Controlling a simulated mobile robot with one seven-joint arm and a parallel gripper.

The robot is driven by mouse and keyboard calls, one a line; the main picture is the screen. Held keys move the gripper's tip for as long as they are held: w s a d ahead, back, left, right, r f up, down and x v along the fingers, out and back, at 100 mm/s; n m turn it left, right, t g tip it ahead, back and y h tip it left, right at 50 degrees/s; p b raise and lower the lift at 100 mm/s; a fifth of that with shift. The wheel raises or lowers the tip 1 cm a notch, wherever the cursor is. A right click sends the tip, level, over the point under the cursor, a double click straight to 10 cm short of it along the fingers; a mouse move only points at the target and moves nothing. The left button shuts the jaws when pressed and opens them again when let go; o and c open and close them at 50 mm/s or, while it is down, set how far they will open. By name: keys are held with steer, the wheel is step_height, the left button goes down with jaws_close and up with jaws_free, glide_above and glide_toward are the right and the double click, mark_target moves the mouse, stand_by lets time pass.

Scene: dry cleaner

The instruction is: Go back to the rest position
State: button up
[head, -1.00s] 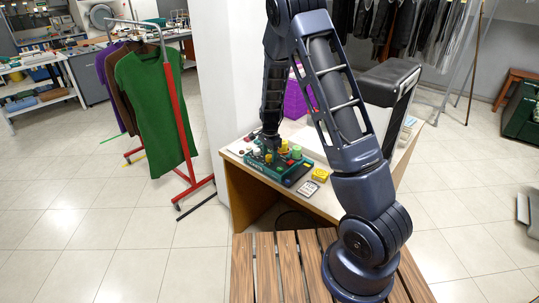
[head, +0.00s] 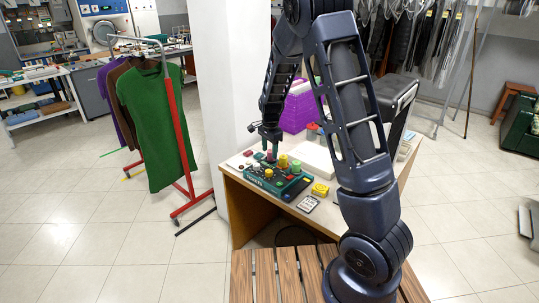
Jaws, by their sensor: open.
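My gripper (head: 270,147) points down at the lower end of my dark blue arm, in the middle of the head view. It is small in the picture, and it is over the back part of a green box with coloured knobs (head: 277,186). I cannot tell from this view how far its tips are above the knobs. The gripper appears empty. The box sits on the light-topped desk (head: 229,169). Part of the desk is hidden behind my arm.
A purple basket (head: 297,112) and a black case (head: 398,94) stand farther back. A garment rack (head: 172,120) with a green shirt stands left.

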steer(key=shift+r, duration=0.1)
steer(key=s+d+r+n+t+y, duration=0.1)
steer(key=s+d+r+n, duration=0.2)
steer(key=s+d+r, duration=0.55)
steer(key=s+d+r+n+t+y, duration=0.1)
steer(key=s+d+r+n, duration=0.35)
steer(key=r, duration=0.65)
steer(key=s+d+r+n+t+h, duration=0.1)
steer(key=s+d+r+n, duration=0.1)
steer(key=s, duration=0.8)
steer(key=s+d+r+n+t+h, duration=0.1)
steer(key=s+d+r, duration=0.2)
steer(key=s, duration=0.6)
steer(key=d, duration=0.2)
steer(key=shift+s+d+n, duration=0.3)
steer(key=shift+s+n, duration=0.05)
steer(key=shift+s, duration=0.05)
